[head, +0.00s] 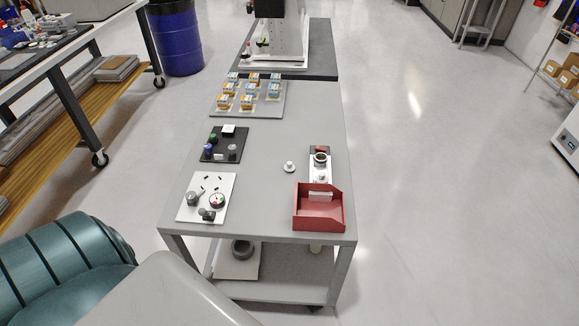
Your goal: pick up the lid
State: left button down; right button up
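A small white round piece with a knob on top, which looks like the lid (289,167), lies on the grey table (265,150) right of its middle. Just right of it, apart from it, an open round cup with a dark inside (321,158) stands at the far end of a white plate (314,170). Neither of my grippers shows in the head view, so nothing is seen touching the lid.
A red open bin (318,211) stands at the near right corner. A white panel with a gauge (207,198), a black panel (226,144) and a grey tray of small boxes (248,104) sit on the left side. The middle of the table is clear.

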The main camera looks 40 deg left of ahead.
aim_at(288, 166)
jog(key=u, duration=1.2)
